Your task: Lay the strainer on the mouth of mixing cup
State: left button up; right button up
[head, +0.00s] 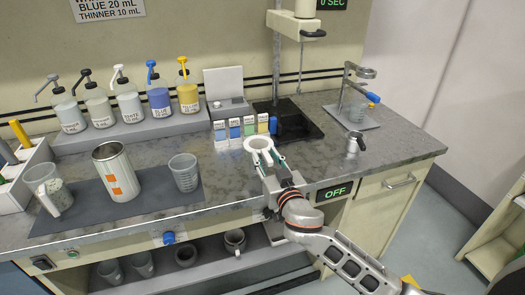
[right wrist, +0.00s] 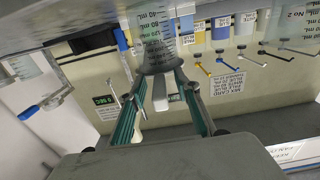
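A pale ring-shaped strainer (head: 258,143) is at the tips of my right gripper (head: 267,158), above the counter's front middle. In the right wrist view, my right gripper (right wrist: 163,78) has its fingers closed in around a pale piece, which looks like the strainer's handle. A clear graduated cup (right wrist: 154,35) shows just beyond the fingertips, under the ring; this looks like the mixing cup. I cannot tell whether the ring touches its rim. Another clear graduated cup (head: 185,175) stands on the dark mat to the left. My left gripper is not in view.
Pump bottles (head: 158,100) line the back. A stand with a cup (head: 356,112) is at the right.

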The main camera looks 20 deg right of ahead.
grip_shut()
notch_tip(320, 180, up, 10)
jog(key=shift+r+p, duration=0.1)
jog(key=shift+p, duration=0.9)
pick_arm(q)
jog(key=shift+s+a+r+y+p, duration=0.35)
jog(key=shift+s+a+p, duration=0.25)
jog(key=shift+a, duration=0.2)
pick_arm(e)
notch_tip(320, 180, up, 10)
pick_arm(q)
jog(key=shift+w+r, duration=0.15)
